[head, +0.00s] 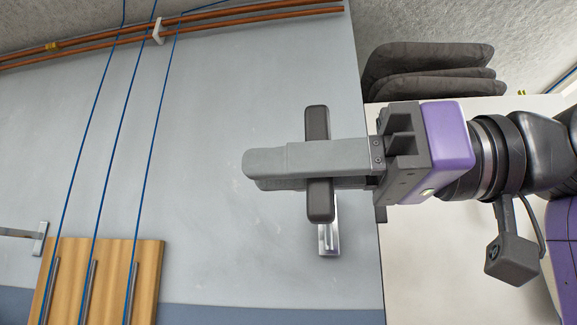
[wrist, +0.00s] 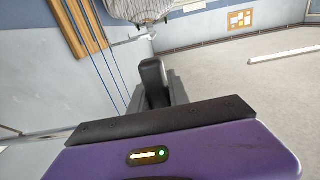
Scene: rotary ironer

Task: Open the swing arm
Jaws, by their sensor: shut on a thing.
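A dark grip (head: 318,205), which looks like the swing arm's handle, stands upright in the head view in front of a large grey panel. My gripper (head: 265,172) reaches in from the right and is shut on this grip. The grip shows above and below the fingers; its middle is hidden behind them. In the wrist view the grip's dark rounded end (wrist: 152,75) sits between the fingers (wrist: 158,95). A metal bracket (head: 328,238) shows just below the grip; I cannot tell whether the two are joined.
The grey panel (head: 215,110) fills the left and middle. A wooden board (head: 150,270) with metal rods and blue cords is at lower left. Copper pipes (head: 250,18) run along the top. Dark folded pads (head: 430,65) lie at upper right. Open floor (wrist: 250,90) shows in the wrist view.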

